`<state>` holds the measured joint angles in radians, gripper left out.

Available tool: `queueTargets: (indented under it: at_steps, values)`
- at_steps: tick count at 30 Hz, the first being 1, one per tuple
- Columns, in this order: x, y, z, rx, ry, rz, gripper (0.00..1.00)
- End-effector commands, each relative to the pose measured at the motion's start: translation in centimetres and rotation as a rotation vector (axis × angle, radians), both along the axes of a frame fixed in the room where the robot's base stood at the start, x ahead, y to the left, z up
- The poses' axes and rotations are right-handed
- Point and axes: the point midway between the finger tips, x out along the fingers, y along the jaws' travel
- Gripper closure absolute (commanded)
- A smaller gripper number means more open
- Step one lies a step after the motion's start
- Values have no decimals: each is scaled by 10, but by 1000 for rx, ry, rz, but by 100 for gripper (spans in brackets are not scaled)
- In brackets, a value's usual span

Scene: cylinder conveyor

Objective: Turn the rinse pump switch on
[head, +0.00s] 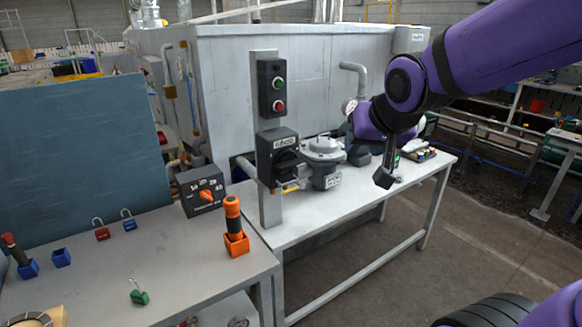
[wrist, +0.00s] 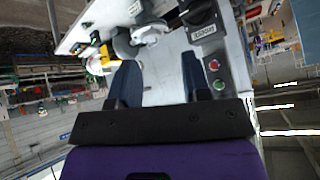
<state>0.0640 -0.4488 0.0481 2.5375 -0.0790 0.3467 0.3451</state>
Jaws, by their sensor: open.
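A black rotary switch box (head: 280,158) with a pale label and a dark knob is mounted on a grey upright post, in the middle of the head view. Its label is too small to read surely. The box also shows at the top of the wrist view (wrist: 203,20), partly cut off by the edge. The knob's exact setting is hard to tell. A grey pump-like unit (head: 324,160) stands on the bench just right of the post. My gripper (head: 388,178) is open and empty, right of the switch and apart from it; its spread fingers show in the wrist view (wrist: 160,82).
A box with green and red buttons (head: 272,88) sits above the switch on the same post. A curved pipe (head: 354,75) rises behind the pump. On the left table are a dial box (head: 202,191), an orange-handled tool in a holder (head: 235,235) and small padlocks (head: 102,230).

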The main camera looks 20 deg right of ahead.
Motion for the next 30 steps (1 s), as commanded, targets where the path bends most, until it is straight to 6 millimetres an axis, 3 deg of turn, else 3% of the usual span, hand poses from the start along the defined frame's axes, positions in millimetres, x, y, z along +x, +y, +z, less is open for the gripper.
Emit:
queueTargets:
  at_steps: [6,15,21,30]
  values:
    - [67,-2,-33,124,-145,-98,56]
    - [134,3,-81,386,-336,-184,56]
    - [163,8,-115,619,-440,-228,56]
    - [180,16,-162,1031,-555,-289,56]
